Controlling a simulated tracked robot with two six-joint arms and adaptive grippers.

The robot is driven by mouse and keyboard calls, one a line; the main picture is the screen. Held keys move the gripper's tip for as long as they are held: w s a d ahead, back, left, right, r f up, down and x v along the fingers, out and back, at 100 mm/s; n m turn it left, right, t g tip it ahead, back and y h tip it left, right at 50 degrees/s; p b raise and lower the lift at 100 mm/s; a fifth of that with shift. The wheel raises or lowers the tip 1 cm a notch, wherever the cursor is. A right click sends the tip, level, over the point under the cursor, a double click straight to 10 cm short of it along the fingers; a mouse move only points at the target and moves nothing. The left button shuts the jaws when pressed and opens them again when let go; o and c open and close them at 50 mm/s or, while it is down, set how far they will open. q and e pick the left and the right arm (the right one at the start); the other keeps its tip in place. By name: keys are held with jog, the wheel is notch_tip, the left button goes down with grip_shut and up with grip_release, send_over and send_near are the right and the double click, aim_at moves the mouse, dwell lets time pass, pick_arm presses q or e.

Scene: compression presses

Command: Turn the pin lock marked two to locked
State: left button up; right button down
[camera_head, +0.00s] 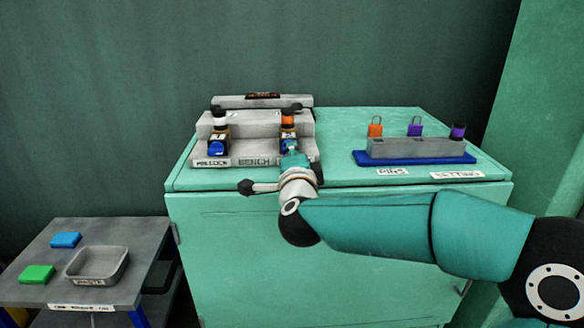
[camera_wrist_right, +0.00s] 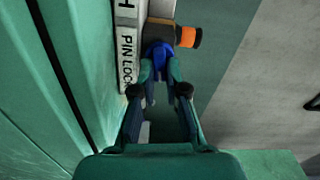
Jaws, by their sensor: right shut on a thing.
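The grey stepped pin lock bench (camera_head: 240,160) stands on the teal cabinet. Its left pin lock (camera_head: 218,146) has a blue base with a small label and a pin with a dark cap. Its right pin lock (camera_head: 288,118) has an orange band. My right gripper (camera_head: 291,148) is at the front of this right lock, partly covering it. In the wrist view, my right gripper (camera_wrist_right: 159,76) is shut on the lock's blue knob (camera_wrist_right: 158,52), beside the orange band (camera_wrist_right: 186,37). The numbers are too small to read surely. My left gripper is not in view.
A lower table at left has a grey tray (camera_head: 96,266), a blue block (camera_head: 66,240) and a green block (camera_head: 37,274).

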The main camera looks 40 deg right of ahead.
jog(key=shift+d+f+m+b, duration=0.1)
jog(key=shift+f+m+b, duration=0.15)
jog(key=shift+m+b, duration=0.7)
jog(key=c, duration=1.2)
grip_release()
jog(key=shift+r, duration=0.1)
jog(key=shift+s+a, duration=0.35)
jog(key=shift+s, duration=0.15)
jog(key=v, duration=1.1)
